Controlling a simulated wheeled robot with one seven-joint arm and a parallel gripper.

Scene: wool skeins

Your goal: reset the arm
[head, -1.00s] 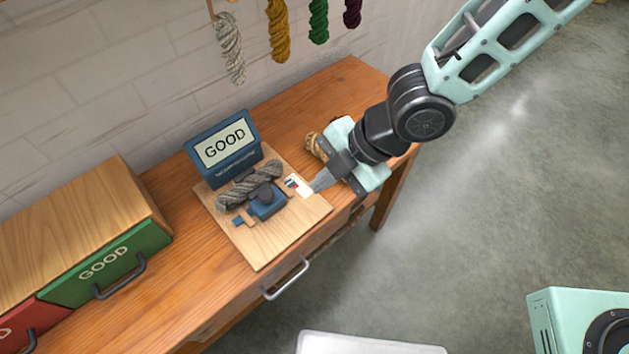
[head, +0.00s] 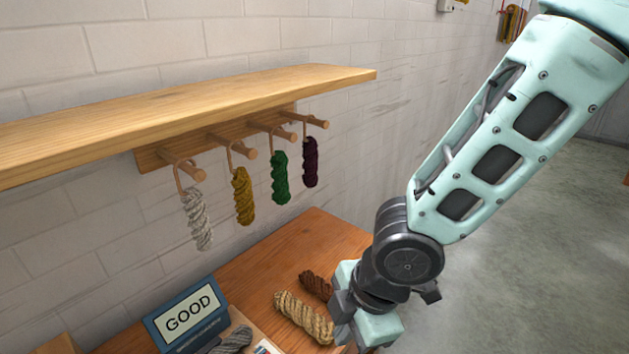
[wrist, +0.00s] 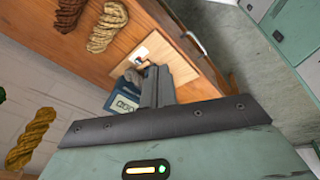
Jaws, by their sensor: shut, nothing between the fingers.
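My gripper (head: 365,318) is at the right end of the wooden table (head: 262,262) in the head view, beside a tan skein (head: 304,317). Its fingers are hard to make out there. In the wrist view my gripper (wrist: 152,72) has its dark fingers together with nothing between them. My arm reaches down to it from the upper right.
A brown skein (head: 316,285) lies behind the tan one. A blue display reading GOOD (head: 190,315) and a grey skein (head: 234,340) are at the lower left. White, yellow, green and purple skeins hang from pegs under a wooden shelf (head: 190,105). Open floor lies right.

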